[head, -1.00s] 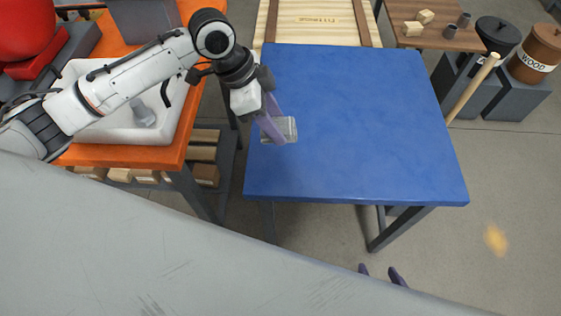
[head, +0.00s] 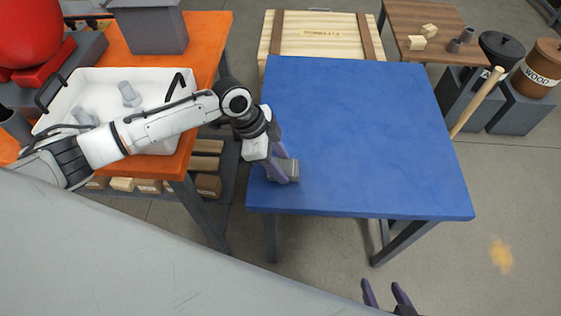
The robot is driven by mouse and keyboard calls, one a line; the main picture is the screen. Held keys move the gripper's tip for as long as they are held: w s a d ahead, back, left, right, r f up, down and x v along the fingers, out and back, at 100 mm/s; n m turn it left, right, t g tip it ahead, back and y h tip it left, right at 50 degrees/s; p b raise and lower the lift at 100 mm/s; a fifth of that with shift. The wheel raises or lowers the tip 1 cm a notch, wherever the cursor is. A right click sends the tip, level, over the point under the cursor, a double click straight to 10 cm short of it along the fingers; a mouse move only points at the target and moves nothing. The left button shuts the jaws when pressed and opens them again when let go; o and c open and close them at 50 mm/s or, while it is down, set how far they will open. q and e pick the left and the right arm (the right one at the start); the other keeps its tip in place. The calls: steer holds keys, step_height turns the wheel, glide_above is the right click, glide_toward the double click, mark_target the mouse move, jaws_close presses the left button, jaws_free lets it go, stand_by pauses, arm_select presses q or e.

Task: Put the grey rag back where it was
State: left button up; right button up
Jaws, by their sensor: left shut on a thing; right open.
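The grey rag (head: 291,171) is a small, folded-looking grey piece at the left edge of the blue tabletop (head: 365,135). My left gripper (head: 280,172) is shut on it, with its purple fingers pointing down. The rag is at or just above the blue surface; I cannot tell whether it touches. The fingers hide part of it. My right gripper (head: 386,296) shows only its purple fingertips at the bottom of the head view. It is open and empty, in front of the blue table and over the floor.
The blue tabletop is otherwise bare. An orange bench (head: 207,50) on the left holds a white tray (head: 95,85) with grey parts, under my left arm. A wooden crate (head: 320,35) stands behind the blue table. A tan pole (head: 478,102) leans by its right side, near bins.

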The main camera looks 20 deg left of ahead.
arm_select(q)
steer(key=shift+f, duration=0.1)
steer(key=o, duration=0.9)
steer(key=shift+o, duration=0.2)
steer(key=v, duration=1.2)
steer(key=shift+p, duration=0.3)
